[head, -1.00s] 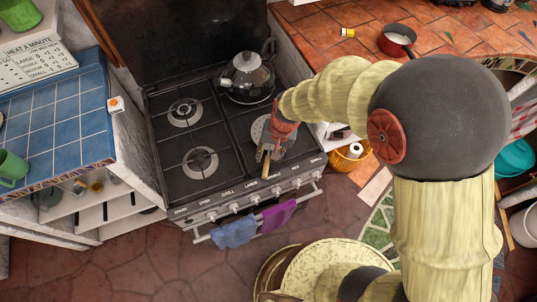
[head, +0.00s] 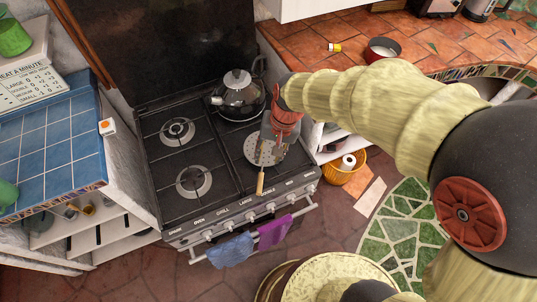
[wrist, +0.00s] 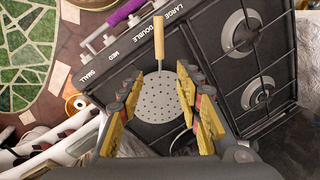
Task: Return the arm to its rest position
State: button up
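My gripper (head: 268,152) hangs over the right front burner of the stove, pointing down. In the wrist view its two yellow-padded fingers (wrist: 159,76) stand wide apart with nothing between them. A skimmer with a round perforated head (wrist: 161,97) and a wooden handle (wrist: 159,36) lies on the stove beyond the fingertips. In the head view the skimmer's handle (head: 260,183) points to the stove front, and my gripper partly covers its head. My arm is stretched out from the right of the head view.
A kettle (head: 238,96) stands on the back right burner, close to my gripper. The stove's left burners (head: 193,181) are clear. A red pan (head: 382,50) and a small yellow item (head: 334,47) are on the tiled counter. A blue-tiled counter (head: 50,140) is at left.

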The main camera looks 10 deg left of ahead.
dwell(0.3)
jog(key=s+d+r+t, duration=0.2)
jog(key=s+d+r, duration=0.2)
jog(key=d+r, duration=0.2)
jog(key=s+d+r+t+h, duration=0.1)
jog(key=s+d+r, duration=0.3)
jog(key=d, duration=0.6)
jog(key=s+d+r+t+h, duration=0.1)
jog(key=s+d+r, duration=0.3)
jog(key=d+r, duration=0.4)
jog(key=shift+r+t, duration=0.35)
jog(key=shift+t, duration=0.45)
